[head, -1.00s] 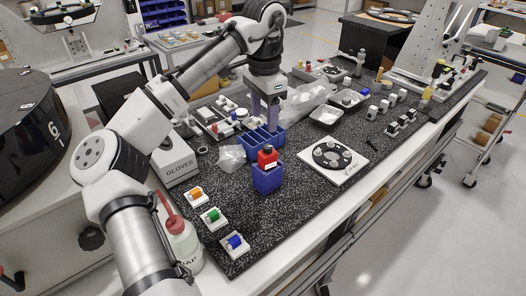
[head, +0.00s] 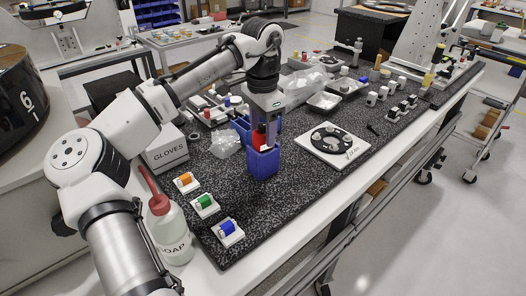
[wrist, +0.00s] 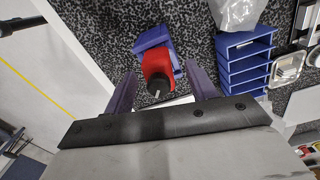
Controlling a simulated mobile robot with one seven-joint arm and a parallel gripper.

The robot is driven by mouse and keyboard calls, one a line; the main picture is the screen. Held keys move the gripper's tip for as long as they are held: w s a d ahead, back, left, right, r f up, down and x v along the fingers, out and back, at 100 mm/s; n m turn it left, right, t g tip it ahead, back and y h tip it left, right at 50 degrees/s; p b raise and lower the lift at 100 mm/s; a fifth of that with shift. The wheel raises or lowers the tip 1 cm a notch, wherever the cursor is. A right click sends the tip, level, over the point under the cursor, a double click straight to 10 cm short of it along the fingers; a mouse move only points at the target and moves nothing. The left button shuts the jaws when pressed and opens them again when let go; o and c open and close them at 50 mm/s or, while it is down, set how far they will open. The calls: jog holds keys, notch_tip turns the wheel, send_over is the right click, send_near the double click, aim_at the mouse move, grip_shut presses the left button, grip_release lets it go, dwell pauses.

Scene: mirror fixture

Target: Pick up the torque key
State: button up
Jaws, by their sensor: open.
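The torque key appears to be the red piece (head: 258,140) with a dark knob on top, standing in a blue holder (head: 263,164) on the speckled bench top. In the wrist view the red torque key (wrist: 157,66) and its black knob lie between my two purple fingers, with the blue holder (wrist: 153,38) beyond. My gripper (head: 265,137) is open above and around the upper part of the key, pointing down. It also shows in the wrist view (wrist: 160,76), with a gap visible on each side of the key. In the head view the fingers partly hide the key.
A blue divided bin (head: 241,125) stands close behind the holder, and a clear plastic bag (head: 225,144) lies to its left. A white plate with a black disc (head: 333,140) is to the right. Orange, green and blue spools and a soap bottle (head: 168,225) stand front left.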

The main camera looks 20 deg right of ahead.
jog(key=shift+f+b, duration=1.1)
jog(key=shift+f, duration=0.3)
jog(key=shift+s+d, duration=0.1)
grip_shut()
jog(key=shift+r, duration=0.15)
notch_tip(320, 180, up, 11)
jog(key=p, duration=1.1)
jog(key=shift+r+p, duration=0.15)
jog(key=shift+p, duration=0.15)
notch_tip(320, 180, up, 8)
jog(key=shift+r, duration=0.25)
